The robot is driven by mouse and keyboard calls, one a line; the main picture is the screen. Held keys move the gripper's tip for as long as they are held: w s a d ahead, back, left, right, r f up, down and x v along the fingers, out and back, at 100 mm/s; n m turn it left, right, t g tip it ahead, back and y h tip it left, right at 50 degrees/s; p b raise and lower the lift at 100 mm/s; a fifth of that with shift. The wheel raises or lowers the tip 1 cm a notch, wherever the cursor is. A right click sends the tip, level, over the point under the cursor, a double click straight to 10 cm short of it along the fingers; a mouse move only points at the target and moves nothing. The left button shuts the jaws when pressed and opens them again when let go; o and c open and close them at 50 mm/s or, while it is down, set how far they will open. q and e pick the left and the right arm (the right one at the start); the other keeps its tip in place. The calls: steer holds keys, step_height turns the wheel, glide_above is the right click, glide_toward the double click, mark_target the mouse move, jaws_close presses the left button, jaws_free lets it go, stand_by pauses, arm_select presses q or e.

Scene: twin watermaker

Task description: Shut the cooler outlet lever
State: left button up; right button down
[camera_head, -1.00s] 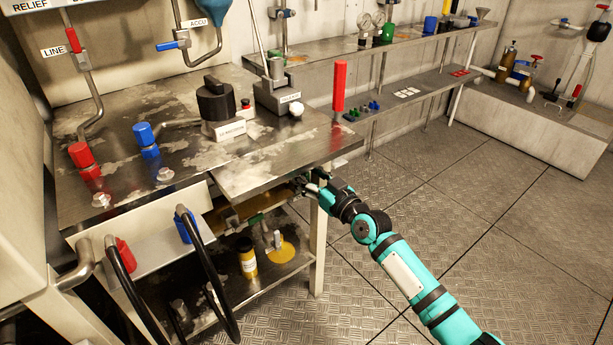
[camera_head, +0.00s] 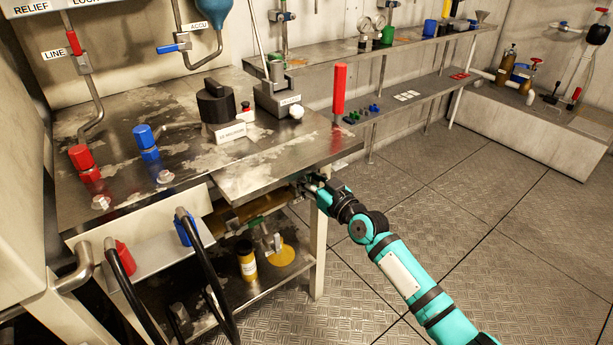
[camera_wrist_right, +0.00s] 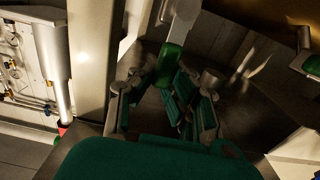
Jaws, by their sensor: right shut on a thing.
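My right gripper (camera_head: 308,184) reaches under the right front edge of the steel bench. The brass-coloured cooler body (camera_head: 236,214) lies below the bench top, partly hidden by it. In the right wrist view, a green lever handle (camera_wrist_right: 171,62) shows between the fingers of my right gripper (camera_wrist_right: 168,104), which are closed in on it. The lever's lower part is hidden among the fingers. In the head view the bench edge and the gripper hide this grip. My left gripper is in neither view.
The bench top (camera_head: 240,180) overhangs the gripper, and a pale bench leg (camera_head: 318,250) stands close by. A lower shelf (camera_head: 265,284) holds a yellow bottle (camera_head: 247,262). The floor (camera_head: 470,230) at the right is clear.

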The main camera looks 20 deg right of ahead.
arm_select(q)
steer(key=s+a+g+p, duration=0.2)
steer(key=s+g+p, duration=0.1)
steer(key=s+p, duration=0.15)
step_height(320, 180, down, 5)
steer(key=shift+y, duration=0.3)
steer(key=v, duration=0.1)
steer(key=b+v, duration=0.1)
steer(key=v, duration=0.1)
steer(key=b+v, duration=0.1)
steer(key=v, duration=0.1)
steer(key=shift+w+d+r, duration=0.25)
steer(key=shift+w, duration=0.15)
arm_select(e)
steer(key=s+a+f+n, duration=0.2)
steer(key=a+f+n, duration=0.4)
steer(key=n, duration=1.1)
steer(key=shift+s+a+f+n, duration=0.15)
steer(key=shift+s+f+n, duration=0.15)
steer(key=shift+f, duration=0.2)
steer(key=shift+w, duration=0.1)
